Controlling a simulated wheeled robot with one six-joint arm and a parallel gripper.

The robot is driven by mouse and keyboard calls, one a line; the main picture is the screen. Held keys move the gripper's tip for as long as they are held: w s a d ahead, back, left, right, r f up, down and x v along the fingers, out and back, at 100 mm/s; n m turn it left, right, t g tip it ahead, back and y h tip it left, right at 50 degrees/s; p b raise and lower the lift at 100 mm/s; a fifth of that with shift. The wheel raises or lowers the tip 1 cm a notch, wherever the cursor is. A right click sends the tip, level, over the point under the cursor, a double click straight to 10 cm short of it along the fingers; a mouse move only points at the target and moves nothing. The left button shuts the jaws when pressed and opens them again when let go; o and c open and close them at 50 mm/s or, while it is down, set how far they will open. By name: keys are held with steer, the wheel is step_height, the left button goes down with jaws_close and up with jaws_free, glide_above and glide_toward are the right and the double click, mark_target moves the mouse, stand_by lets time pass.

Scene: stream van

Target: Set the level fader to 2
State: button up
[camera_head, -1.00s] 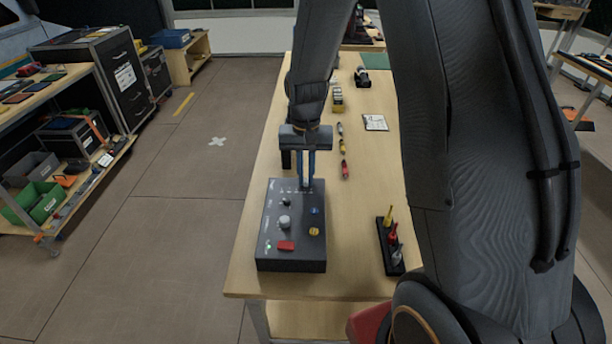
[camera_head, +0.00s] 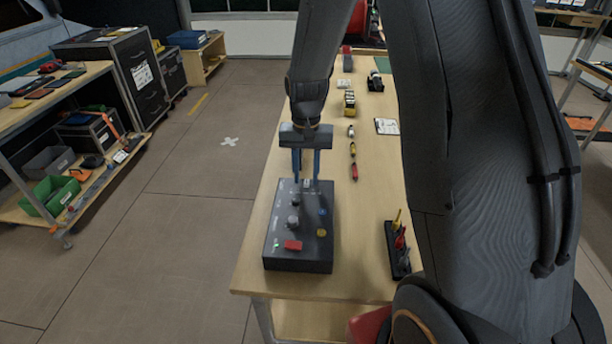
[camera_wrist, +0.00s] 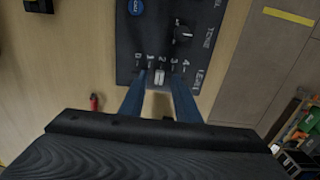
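The dark control box (camera_head: 303,262) sits on the near part of the wooden table. In the wrist view, its level fader (camera_wrist: 160,76) is a small pale cap at the box's edge, below a row of marks from 0 to 4. The cap appears in line with the 2 mark. My gripper (camera_head: 306,178) is over the far end of the box, pointing down. Its blue fingers are spread apart, one on each side of the fader cap, with visible gaps; the wrist view shows this too (camera_wrist: 158,100). In the head view, the fader is hard to make out.
The box also carries a tone knob (camera_wrist: 182,34), a blue button (camera_wrist: 136,7), a red button (camera_head: 293,245) and a yellow button (camera_head: 321,233). A black holder with coloured tools (camera_head: 399,255) stands to the right. Several small items lie farther back on the table.

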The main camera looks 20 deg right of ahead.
mark_target(306, 182)
step_height(306, 182, up, 7)
steer(key=shift+r+b, duration=0.1)
steer(key=shift+b, duration=0.6)
steer(key=s+a+f+n+t, duration=0.1)
steer(key=s+n, duration=0.3)
steer(key=s, duration=1.4)
steer(key=shift+s+a+n, duration=0.15)
steer(key=shift+s+n, duration=0.05)
steer(key=shift+n, duration=0.1)
